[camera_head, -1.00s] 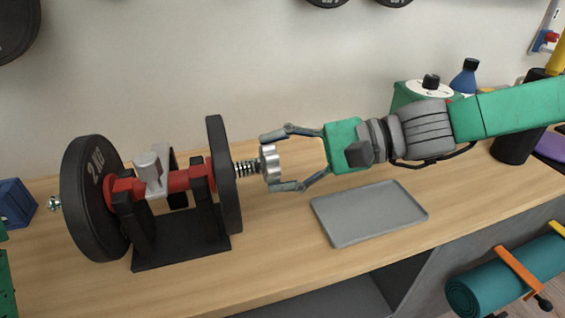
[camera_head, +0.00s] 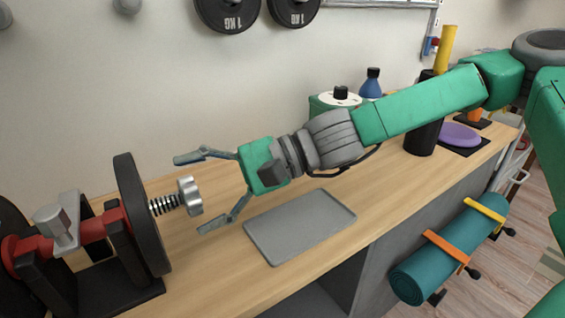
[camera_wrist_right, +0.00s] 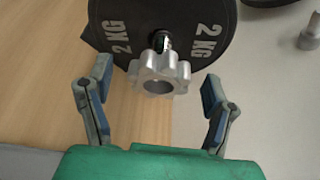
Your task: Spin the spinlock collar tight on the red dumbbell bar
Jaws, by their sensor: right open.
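The red dumbbell bar (camera_head: 92,230) lies across a black stand (camera_head: 120,288) at the left of the bench, under a silver clamp (camera_head: 58,225). A black plate (camera_head: 142,215) is on its right side. The silver star-shaped spinlock collar (camera_head: 190,196) sits on the threaded end, with a stretch of thread showing between it and the plate. In the right wrist view the collar (camera_wrist_right: 160,73) is in front of the 2 KG plate (camera_wrist_right: 203,30). My right gripper (camera_head: 188,194) is open, its fingers spread apart either side of the collar and not touching it. My left gripper is out of view.
A grey tray (camera_head: 300,228) lies on the bench under my right arm. A blue-capped bottle (camera_head: 371,84), a black cylinder (camera_head: 423,125) and a purple disc (camera_head: 459,135) stand further right. A rolled teal mat (camera_head: 448,250) hangs at the front. Wall plates (camera_head: 228,10) hang above.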

